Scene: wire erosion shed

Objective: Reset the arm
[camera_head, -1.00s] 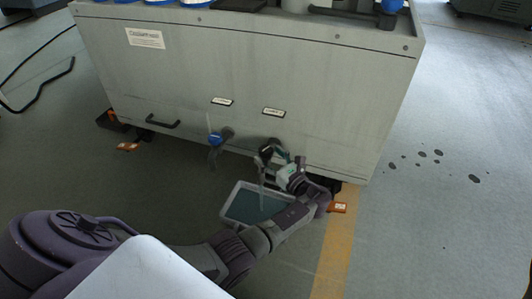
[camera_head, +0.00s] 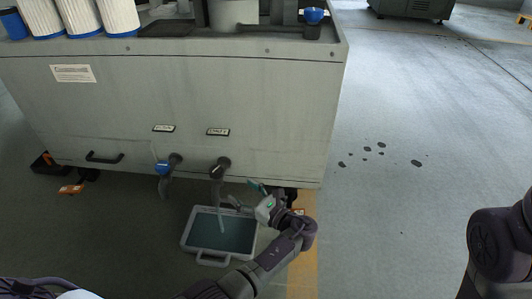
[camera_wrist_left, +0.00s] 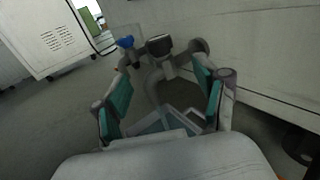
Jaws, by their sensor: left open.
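My left gripper (camera_head: 244,196) is open and empty, low in front of the grey cabinet, just right of the drain spout. In the left wrist view its teal-padded fingers (camera_wrist_left: 163,100) stand wide apart, with the spout beyond them. The dark-handled spout (camera_head: 219,168) points down over a grey tray (camera_head: 189,240), and a pale stream appears to run into the liquid in it. A blue-handled valve (camera_head: 163,168) sits to the left. Part of my right arm shows at the right edge of the head view; its gripper is out of the picture.
The large grey cabinet (camera_head: 190,100) fills the upper left, with white filter cylinders (camera_head: 80,17) on top. An orange block (camera_head: 71,189) lies at its left foot. Dark spots (camera_head: 380,150) mark the otherwise open floor at right.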

